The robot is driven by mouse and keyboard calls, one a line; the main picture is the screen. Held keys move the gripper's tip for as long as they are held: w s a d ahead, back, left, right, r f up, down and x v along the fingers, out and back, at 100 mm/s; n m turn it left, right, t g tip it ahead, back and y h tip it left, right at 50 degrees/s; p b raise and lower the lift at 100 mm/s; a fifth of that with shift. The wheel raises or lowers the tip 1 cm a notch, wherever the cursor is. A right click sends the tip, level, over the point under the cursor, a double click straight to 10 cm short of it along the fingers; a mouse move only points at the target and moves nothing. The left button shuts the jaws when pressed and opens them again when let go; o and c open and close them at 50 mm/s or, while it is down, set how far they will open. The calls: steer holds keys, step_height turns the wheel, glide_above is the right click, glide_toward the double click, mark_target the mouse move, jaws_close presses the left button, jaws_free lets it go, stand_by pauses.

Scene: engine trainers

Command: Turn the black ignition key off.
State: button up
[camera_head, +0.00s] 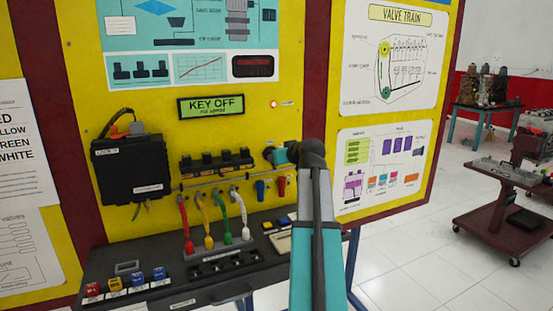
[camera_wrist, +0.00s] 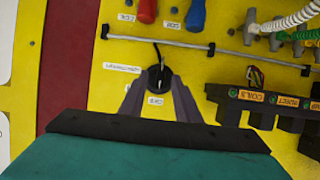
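The black ignition key (camera_wrist: 159,76) sits in a round dark switch on the yellow panel in the wrist view. A thin dark line runs up from it. My gripper (camera_wrist: 158,84) points at the panel with one grey finger on each side of the switch. The fingers are apart, and I see no clear contact with the key. In the head view my gripper (camera_head: 270,154) is against or close to the panel, and the key is hidden behind it. The panel display (camera_head: 211,106) reads "KEY OFF".
A grey rail (camera_wrist: 212,48) with blue and red connectors runs beside the switch. A black relay block (camera_head: 217,164) and colored cables with plugs are left of my gripper. A red light (camera_head: 273,104) shows above. A dark red cart (camera_head: 505,195) stands on the floor at right.

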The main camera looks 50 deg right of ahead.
steer(key=b+v, duration=0.1)
steer(key=v, duration=1.1)
steer(key=shift+s+a+r, duration=0.15)
steer(key=shift+s+r, duration=0.05)
steer(key=shift+s, duration=0.15)
